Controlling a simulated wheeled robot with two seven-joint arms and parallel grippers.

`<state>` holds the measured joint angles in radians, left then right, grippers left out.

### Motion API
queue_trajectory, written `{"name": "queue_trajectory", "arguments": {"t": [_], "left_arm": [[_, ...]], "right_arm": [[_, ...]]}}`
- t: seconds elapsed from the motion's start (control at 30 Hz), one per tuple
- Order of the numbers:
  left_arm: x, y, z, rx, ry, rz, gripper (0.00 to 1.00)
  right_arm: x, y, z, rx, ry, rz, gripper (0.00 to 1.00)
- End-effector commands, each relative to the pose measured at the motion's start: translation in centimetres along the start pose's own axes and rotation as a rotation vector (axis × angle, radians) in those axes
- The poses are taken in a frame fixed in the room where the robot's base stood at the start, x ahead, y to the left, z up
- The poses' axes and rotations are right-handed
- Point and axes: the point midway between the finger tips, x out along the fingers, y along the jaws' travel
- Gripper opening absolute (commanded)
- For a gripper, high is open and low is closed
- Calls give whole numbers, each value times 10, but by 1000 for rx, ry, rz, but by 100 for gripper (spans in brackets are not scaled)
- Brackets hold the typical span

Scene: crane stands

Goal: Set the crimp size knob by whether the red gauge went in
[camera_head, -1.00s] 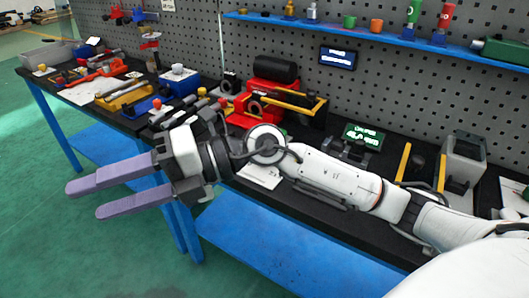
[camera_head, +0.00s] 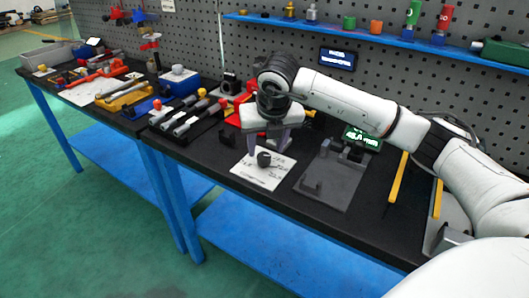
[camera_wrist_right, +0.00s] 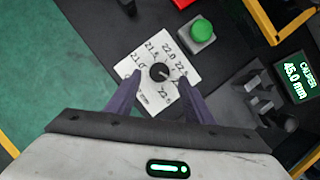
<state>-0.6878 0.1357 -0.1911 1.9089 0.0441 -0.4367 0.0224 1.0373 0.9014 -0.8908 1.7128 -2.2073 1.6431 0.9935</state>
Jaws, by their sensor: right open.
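The dark crimp size knob (camera_head: 263,159) stands on a white dial card (camera_head: 270,180) on the bench. In the right wrist view the knob (camera_wrist_right: 160,72) sits mid-card, with printed sizes such as 21.5 and 22.0 around it; its setting is too small to read surely. My right gripper (camera_head: 266,146) points down over the card. Its purple fingers are open, one each side of the knob, with gaps showing in the wrist view (camera_wrist_right: 162,81). A red-tipped gauge (camera_head: 157,104) lies among several gauges at left of the card. My left gripper is out of view.
A green button (camera_wrist_right: 202,30) is just behind the card. The caliper display (camera_wrist_right: 298,75) reads 45.0 mm. A grey caliper plate (camera_head: 330,180) lies right of the card, and yellow bars (camera_head: 397,177) stand further right. A blue shelf (camera_head: 370,35) runs above.

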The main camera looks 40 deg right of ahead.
Motion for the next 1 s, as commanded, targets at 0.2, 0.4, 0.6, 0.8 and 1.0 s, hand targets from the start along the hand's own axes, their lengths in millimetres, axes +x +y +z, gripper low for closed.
{"name": "queue_trajectory", "arguments": {"t": [0.2,0.4,0.6,0.8,1.0], "left_arm": [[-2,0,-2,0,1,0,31],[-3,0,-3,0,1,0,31],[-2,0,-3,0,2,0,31],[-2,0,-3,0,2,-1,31],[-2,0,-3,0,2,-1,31]], "right_arm": [[32,1,-1,0,2,2,47],[42,1,0,-2,0,2,47],[42,1,0,-2,0,3,47],[42,1,0,-2,0,3,17],[42,1,0,-5,0,4,7]]}}
